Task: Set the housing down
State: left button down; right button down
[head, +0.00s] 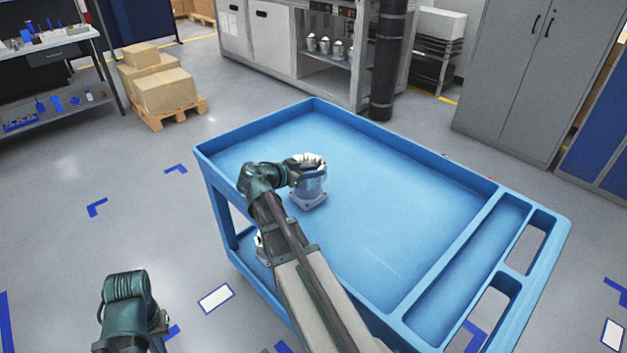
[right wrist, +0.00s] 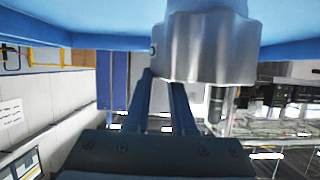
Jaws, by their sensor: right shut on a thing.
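A silvery-grey housing with a round body and a flanged foot (head: 309,199) is upright in the far left part of the blue cart's top tray (head: 420,190). My right gripper (head: 303,170) is shut on its upper part. The right wrist view shows the housing (right wrist: 208,45) close up, with my right gripper's dark fingers (right wrist: 162,80) reaching to it. The foot is at or just above the tray floor; I cannot tell whether they touch. Part of my left arm shows at the lower left of the head view, but its gripper does not.
The tray has raised rims and is bare around the housing. A narrow trough and handle openings are at its right end. Another silvery part (head: 260,246) shows low at the cart's left side, partly hidden by my arm. Boxes on a pallet (head: 164,90) stand behind left.

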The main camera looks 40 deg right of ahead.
jog(key=shift+f+b, duration=0.3)
jog(key=shift+f, duration=0.4)
pick_arm(q)
jog(key=shift+f, duration=0.6)
pick_arm(e)
jog(key=shift+r, duration=0.1)
jog(key=c, duration=1.2)
grip_release()
jog(key=o, duration=0.4)
jog(key=shift+o, duration=0.2)
